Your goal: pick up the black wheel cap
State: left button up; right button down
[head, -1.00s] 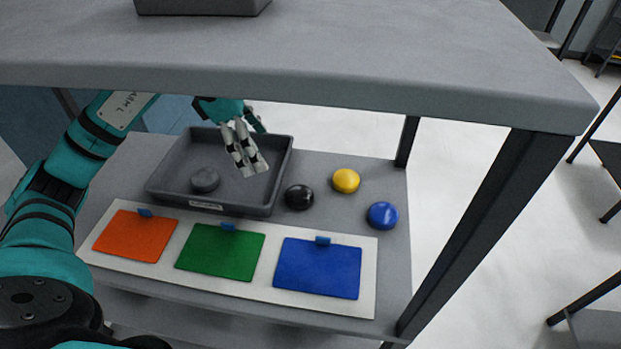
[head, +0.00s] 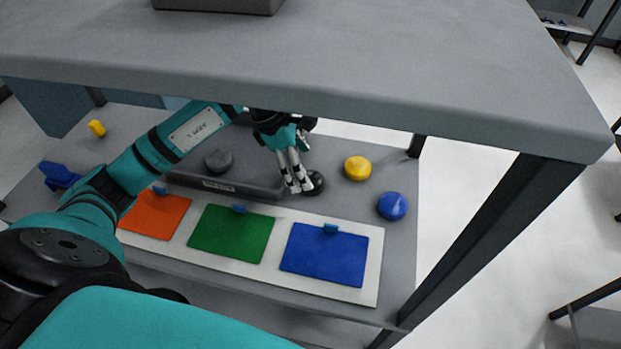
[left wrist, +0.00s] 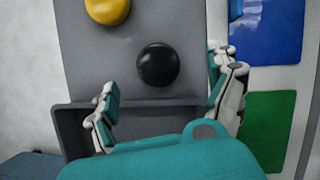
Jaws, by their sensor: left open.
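The black wheel cap (head: 315,183) is a round, glossy disc on the lower shelf, just right of the grey tray. In the head view my left gripper (head: 301,187) is over its left side and hides part of it. In the left wrist view the black wheel cap (left wrist: 158,65) is in full view, ahead of and between the two spread fingers of my left gripper (left wrist: 165,90). The gripper is open and empty. I cannot tell its exact height above the cap. My right gripper is not in view.
The grey tray (head: 225,185) holds a dark grey cap (head: 218,160). A yellow cap (head: 358,168) and a blue cap (head: 392,206) lie to the right. A white board (head: 372,255) with orange, green and blue sheets lies in front. The tabletop (head: 400,70) overhangs the shelf.

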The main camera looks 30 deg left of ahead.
aim_at(311, 179)
pick_arm(q)
jog(key=p+x, duration=0.1)
jog(key=x, duration=0.1)
jog(key=p+x, duration=0.1)
jog(key=x, duration=0.2)
jog(key=shift+w+a, duration=0.1)
jog(key=shift+a, duration=0.15)
jog(key=shift+d+f, duration=0.1)
jog(key=shift+f, duration=0.2)
jog(key=c, duration=1.2)
notch_tip(311, 179, up, 10)
jog(key=b, duration=0.2)
jog(key=s+d+m+g+y, duration=0.1)
jog(key=s+m+g, duration=0.1)
jog(key=s+m, duration=0.2)
jog(key=s+d+f+m+g+y, duration=0.1)
jog(key=s+m, duration=0.3)
jog(key=m, duration=0.7)
jog(key=s+d+f+m+g+y, duration=0.1)
jog(key=s+d+m+g+y, duration=0.1)
jog(key=m, duration=0.6)
jog(key=shift+s+d+f+g, duration=0.1)
jog(key=shift+s+d+g, duration=0.25)
jog(key=shift+s, duration=0.2)
jog(key=shift+s+d+g, duration=0.3)
jog(key=shift+s+g, duration=0.05)
jog(key=shift+s, duration=0.2)
jog(key=shift+f, duration=0.1)
